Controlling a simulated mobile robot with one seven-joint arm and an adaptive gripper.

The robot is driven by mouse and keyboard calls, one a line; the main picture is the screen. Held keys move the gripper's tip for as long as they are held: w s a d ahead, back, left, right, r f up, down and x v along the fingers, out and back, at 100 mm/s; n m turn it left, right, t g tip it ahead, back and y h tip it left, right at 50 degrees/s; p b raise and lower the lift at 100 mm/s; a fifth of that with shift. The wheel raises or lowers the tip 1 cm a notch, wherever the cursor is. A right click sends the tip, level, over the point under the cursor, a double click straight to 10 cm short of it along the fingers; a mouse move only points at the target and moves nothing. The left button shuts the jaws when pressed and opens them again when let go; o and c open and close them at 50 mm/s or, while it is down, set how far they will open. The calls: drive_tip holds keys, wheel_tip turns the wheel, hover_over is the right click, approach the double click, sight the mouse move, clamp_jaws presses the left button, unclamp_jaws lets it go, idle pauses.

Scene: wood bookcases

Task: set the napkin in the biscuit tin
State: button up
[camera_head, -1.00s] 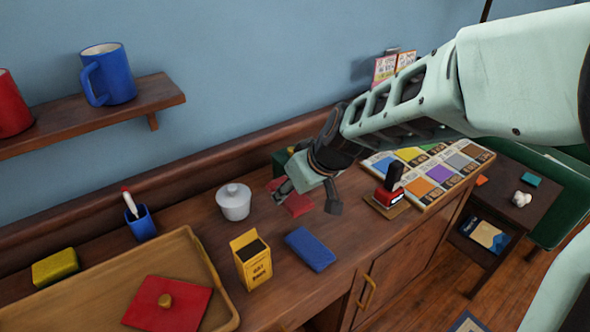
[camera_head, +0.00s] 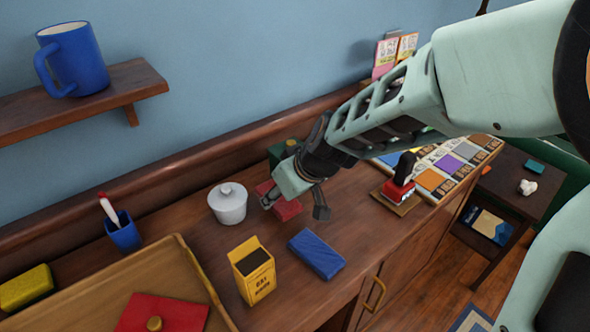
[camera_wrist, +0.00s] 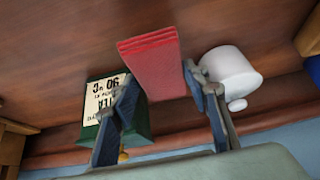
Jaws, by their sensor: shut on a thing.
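The red folded napkin (camera_head: 287,207) is on the wooden counter, behind the yellow box. The wrist view shows its layered edge (camera_wrist: 150,55). My gripper (camera_head: 293,208) is low over the counter with the napkin between its fingers, and it is shut on it. In the wrist view the fingers (camera_wrist: 160,95) come in from below on either side of the napkin. I cannot make out an open biscuit tin. A flat red square piece with a gold knob (camera_head: 160,315) lies in the tray at the front left; it looks like a lid, and its lower part is cut off.
A white lidded pot (camera_head: 228,205) stands just left of the napkin, and a green tea tin (camera_wrist: 145,122) close behind it. A yellow box (camera_head: 252,275) and a blue folded cloth (camera_head: 316,253) are in front. A tan tray (camera_head: 195,275) fills the front left; a red stamp (camera_head: 398,185) stands right.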

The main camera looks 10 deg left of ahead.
sight(284, 201)
drive_tip(key=shift+w+a+f+b, duration=0.1)
drive_tip(key=shift+f+b, duration=0.85)
drive_tip(key=shift+f, duration=0.6)
drive_tip(key=shift+f, duration=0.15)
drive_tip(key=o, duration=1)
